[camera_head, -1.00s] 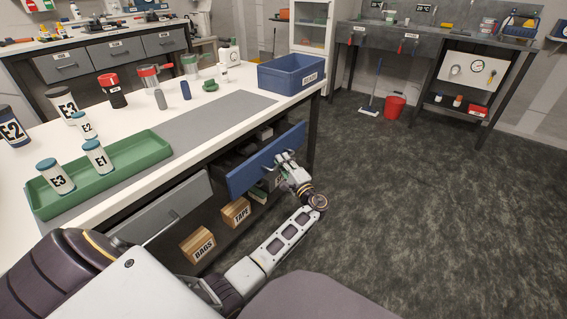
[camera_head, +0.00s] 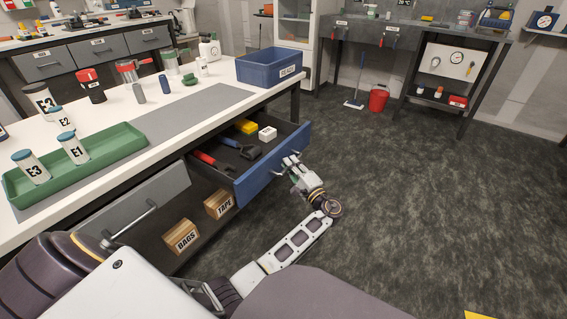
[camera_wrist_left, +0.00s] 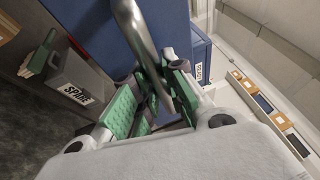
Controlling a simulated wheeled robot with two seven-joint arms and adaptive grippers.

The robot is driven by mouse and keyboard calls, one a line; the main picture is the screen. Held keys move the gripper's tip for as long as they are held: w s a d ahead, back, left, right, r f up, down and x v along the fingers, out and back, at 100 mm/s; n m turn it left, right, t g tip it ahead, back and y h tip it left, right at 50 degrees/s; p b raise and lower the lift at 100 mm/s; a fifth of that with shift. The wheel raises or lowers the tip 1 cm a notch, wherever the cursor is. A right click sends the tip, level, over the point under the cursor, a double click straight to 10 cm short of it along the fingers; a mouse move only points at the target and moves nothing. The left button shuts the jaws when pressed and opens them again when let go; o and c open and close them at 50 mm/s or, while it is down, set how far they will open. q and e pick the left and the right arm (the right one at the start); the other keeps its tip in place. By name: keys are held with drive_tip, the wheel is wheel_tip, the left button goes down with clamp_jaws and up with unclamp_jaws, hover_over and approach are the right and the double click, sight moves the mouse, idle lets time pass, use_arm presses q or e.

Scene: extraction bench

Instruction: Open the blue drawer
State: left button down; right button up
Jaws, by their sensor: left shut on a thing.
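The blue drawer (camera_head: 270,168) under the white bench stands pulled out, with its inside showing in the head view. In it lie red-handled tools (camera_head: 212,160), a dark tool (camera_head: 240,147), a yellow item (camera_head: 246,126) and a white box (camera_head: 267,133). My left gripper (camera_head: 289,164) is at the drawer's front, shut on its metal handle. In the left wrist view the handle (camera_wrist_left: 135,28) runs between the green-padded fingers (camera_wrist_left: 150,97), in front of the blue drawer face (camera_wrist_left: 88,22). My right gripper is not in view.
Boxes marked BAGS (camera_head: 181,237) and TAPE (camera_head: 219,204) sit on the lower shelf. A blue bin (camera_head: 268,68) and a green tray (camera_head: 80,160) stand on the bench. The floor to the right is clear.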

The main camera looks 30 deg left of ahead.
use_arm(q)
drive_tip(key=shift+d+f, duration=0.1)
drive_tip(key=shift+d, duration=0.35)
drive_tip(key=c, duration=1.5)
unclamp_jaws()
drive_tip(key=shift+o, duration=0.2)
drive_tip(key=shift+r, duration=0.2)
